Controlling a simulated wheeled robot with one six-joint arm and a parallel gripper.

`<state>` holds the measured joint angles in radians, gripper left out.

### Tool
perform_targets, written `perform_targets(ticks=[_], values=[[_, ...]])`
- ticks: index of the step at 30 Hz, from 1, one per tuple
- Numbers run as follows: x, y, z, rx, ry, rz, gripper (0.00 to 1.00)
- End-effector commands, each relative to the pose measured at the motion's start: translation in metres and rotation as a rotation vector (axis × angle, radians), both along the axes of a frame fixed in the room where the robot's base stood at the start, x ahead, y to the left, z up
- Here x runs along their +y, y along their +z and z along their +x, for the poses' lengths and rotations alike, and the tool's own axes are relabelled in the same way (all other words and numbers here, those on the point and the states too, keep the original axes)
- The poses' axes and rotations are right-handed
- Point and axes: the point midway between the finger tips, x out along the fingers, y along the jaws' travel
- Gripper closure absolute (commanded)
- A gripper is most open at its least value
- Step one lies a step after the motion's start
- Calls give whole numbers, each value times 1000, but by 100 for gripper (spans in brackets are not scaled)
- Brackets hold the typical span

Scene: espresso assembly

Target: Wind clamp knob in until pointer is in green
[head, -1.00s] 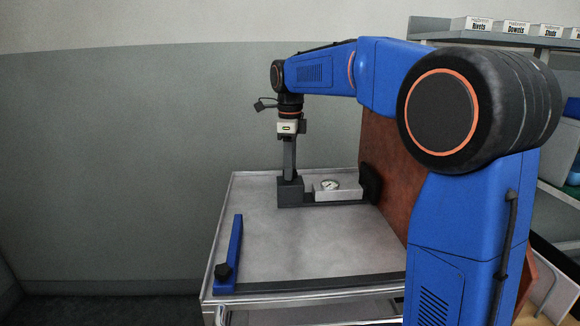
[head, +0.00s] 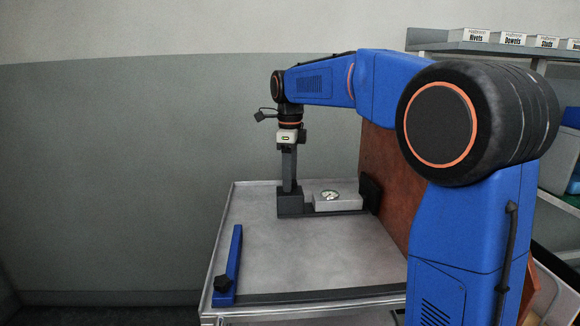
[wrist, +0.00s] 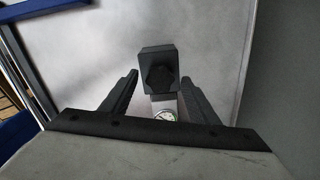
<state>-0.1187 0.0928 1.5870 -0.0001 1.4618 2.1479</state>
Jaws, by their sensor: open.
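The clamp is a dark block (head: 290,204) on a dark base bar on the tabletop. A pale block beside it carries a round dial gauge (head: 329,195). The pointer is too small to read. In the wrist view a dark, many-sided knob (wrist: 158,76) shows on the dark block (wrist: 158,52). The gauge (wrist: 163,116) is partly hidden by the edge of my gripper's body. My gripper (head: 289,186) points down over the dark block. In the wrist view its fingers are open, one on each side of the knob, with gaps; contact is not visible.
A dark upright pad (head: 369,194) stands right of the gauge, before a brown panel (head: 386,170). The metal tabletop (head: 300,250) is clear in the middle.

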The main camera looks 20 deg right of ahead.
Motion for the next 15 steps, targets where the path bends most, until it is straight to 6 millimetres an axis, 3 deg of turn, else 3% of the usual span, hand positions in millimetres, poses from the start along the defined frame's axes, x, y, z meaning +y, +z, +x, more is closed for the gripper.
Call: perform_targets(ticks=[5, 15], values=[[0, 16, 1, -1, 0, 0, 45], [0, 82, 1, -4, 0, 0, 45]])
